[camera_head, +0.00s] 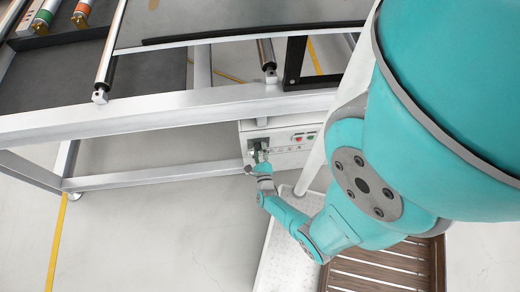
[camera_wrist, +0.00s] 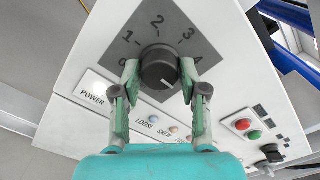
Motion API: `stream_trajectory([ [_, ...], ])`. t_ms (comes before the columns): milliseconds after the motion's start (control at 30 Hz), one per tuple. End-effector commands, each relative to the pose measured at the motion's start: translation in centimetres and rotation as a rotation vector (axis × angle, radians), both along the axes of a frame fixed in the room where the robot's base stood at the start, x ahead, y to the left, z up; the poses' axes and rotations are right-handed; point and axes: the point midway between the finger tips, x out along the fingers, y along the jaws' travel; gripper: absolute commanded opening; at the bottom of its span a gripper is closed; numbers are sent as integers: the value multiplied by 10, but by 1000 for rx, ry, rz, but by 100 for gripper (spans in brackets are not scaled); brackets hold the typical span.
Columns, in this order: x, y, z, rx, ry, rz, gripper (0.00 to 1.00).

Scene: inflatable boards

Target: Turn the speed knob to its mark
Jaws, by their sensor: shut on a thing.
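The speed knob (camera_wrist: 158,62) is a dark round knob on a grey dial plate (camera_wrist: 190,30) numbered 0 to 4 in the wrist view. A small light line shows on the knob's lower right; I cannot tell which number it indicates. My gripper (camera_wrist: 160,74) has one green-grey finger on each side of the knob and is shut on it. In the head view my gripper (camera_head: 259,157) is at the left part of the white control panel (camera_head: 285,157), and the knob is mostly hidden there.
A POWER label and light (camera_wrist: 98,87) sit left of the knob. Small lamps marked LOOSE and SKEW lie below it. Red (camera_wrist: 242,125) and green (camera_wrist: 254,135) buttons are to the right, with a black switch (camera_wrist: 270,152). A metal conveyor frame (camera_head: 150,113) stands above and left of the panel.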

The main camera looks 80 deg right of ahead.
Motion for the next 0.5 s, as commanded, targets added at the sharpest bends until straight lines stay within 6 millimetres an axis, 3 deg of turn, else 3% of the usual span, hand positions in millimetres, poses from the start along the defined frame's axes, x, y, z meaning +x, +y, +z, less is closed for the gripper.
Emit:
stream_trajectory([
  [367, -1, -1, -1, 5, -3, -4, 8],
  [400, -1, -1, -1, 5, -3, -4, 48],
  [500, -1, 0, -1, 5, -4, -3, 68],
])
